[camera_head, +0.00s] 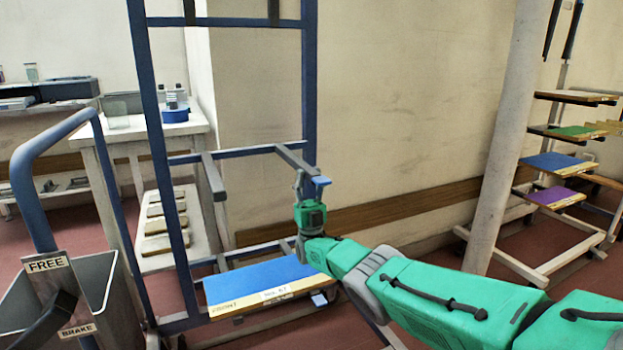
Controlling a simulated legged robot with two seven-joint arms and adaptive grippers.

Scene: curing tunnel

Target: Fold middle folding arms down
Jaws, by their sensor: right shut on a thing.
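A blue upright rack frame (151,140) stands ahead of me. Two grey middle folding arms jut from its middle crossbar toward me: the left one (213,177) and the right one (292,158). Both stick out from the bar rather than hanging against the frame. My green right gripper (312,186) is at the front end of the right folding arm and is shut on it; the fingers partly hide that end. Nothing touches the left folding arm. My left gripper is out of view.
A blue-topped board (255,283) lies low on the rack, below the middle arms. A grey bin (105,290) with a FREE/BRAKE sign (48,264) is at left. A pale pole (505,130) and a rack of coloured boards (560,163) stand at right.

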